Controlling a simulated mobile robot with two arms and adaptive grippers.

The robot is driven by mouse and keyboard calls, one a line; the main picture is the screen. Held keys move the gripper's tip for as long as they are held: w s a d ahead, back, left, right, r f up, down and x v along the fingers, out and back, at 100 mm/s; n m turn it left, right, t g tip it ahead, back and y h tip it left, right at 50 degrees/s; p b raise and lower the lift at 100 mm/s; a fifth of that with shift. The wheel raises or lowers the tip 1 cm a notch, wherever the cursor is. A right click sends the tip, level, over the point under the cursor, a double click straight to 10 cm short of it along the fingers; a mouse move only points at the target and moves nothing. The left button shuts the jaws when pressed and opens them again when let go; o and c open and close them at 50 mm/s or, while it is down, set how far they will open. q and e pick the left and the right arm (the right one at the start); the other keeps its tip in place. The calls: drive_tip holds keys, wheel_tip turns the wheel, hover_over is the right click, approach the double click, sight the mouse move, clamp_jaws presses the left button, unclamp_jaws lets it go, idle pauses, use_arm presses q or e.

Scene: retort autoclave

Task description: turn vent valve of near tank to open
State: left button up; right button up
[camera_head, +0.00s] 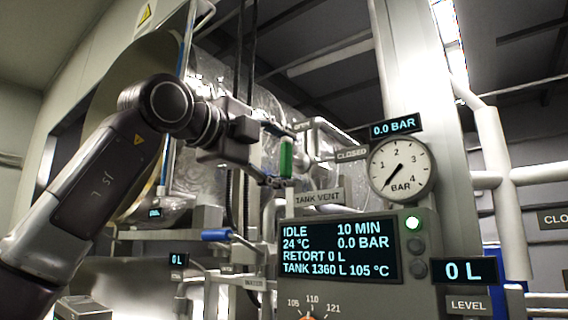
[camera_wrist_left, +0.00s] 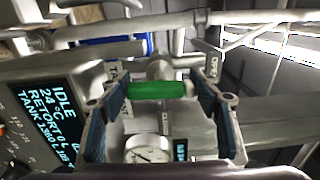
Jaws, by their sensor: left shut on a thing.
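The vent valve's green handle (camera_head: 286,157) stands upright in the head view, above the TANK VENT label (camera_head: 318,197). A CLOSED label (camera_head: 351,154) is to its right, and an OPEN label (camera_head: 302,126) is above it, partly covered. My left gripper (camera_head: 280,154) is at the handle, one finger near its top and one near its bottom. In the left wrist view the green handle (camera_wrist_left: 157,90) lies across between the two blue-padded fingers, and the gripper is shut on it. The CLOSED label (camera_wrist_left: 165,120) and OPEN label (camera_wrist_left: 213,66) show there too. My right gripper is out of view.
A gauge (camera_head: 401,170) reading near zero and a display panel (camera_head: 340,250) stand right of and below the handle. A blue-handled valve (camera_head: 217,235) is lower left. Pipes and the shiny retort vessel (camera_head: 212,90) lie close behind my arm.

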use_arm(q)
drive_tip(key=shift+n, duration=0.3)
drive_tip(key=o, duration=1.2)
drive_tip(key=shift+c, duration=0.2)
drive_tip(key=shift+a, duration=0.1)
drive_tip(key=v, duration=1.2)
